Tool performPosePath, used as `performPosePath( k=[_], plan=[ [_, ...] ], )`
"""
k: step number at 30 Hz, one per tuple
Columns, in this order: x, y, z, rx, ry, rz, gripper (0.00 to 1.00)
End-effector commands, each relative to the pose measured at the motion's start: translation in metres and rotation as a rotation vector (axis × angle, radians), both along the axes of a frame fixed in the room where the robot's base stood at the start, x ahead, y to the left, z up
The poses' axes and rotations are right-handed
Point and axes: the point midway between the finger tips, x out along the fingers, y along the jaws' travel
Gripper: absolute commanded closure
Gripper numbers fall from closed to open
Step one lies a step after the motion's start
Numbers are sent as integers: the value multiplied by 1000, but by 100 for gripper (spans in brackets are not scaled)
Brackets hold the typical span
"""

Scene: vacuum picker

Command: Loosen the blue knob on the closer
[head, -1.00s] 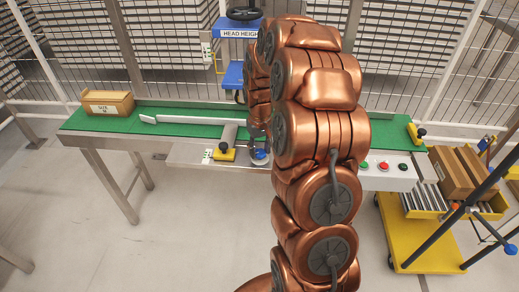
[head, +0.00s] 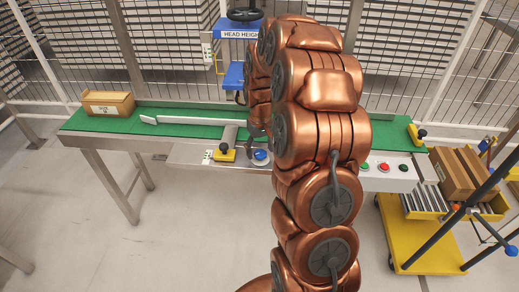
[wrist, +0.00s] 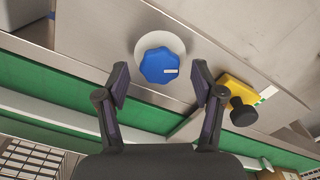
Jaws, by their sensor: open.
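The blue knob (wrist: 160,66) sits on a round pale disc on the grey metal panel, and its white mark points right in the wrist view. In the head view the knob (head: 261,155) shows on the front panel of the green conveyor, left of my arm. My gripper (wrist: 160,79) is open and empty. Its two dark fingers stand apart, one to each side of the knob in the picture, and no contact shows. In the head view my arm hides most of the gripper.
A yellow clamp with a black knob (wrist: 239,104) is close to the right finger. A cardboard box (head: 108,103) stands on the conveyor's left end (head: 85,122). Red and green buttons (head: 383,166) are right of my arm. A yellow cart (head: 425,235) stands at right.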

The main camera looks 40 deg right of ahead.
Motion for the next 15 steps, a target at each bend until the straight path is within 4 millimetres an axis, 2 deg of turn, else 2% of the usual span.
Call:
performPosePath(
  k=[5,15],
  plan=[
    [1,0,21,-2,-5,0,32],
    [2,0,86,-2,-8,0,32]
  ],
)
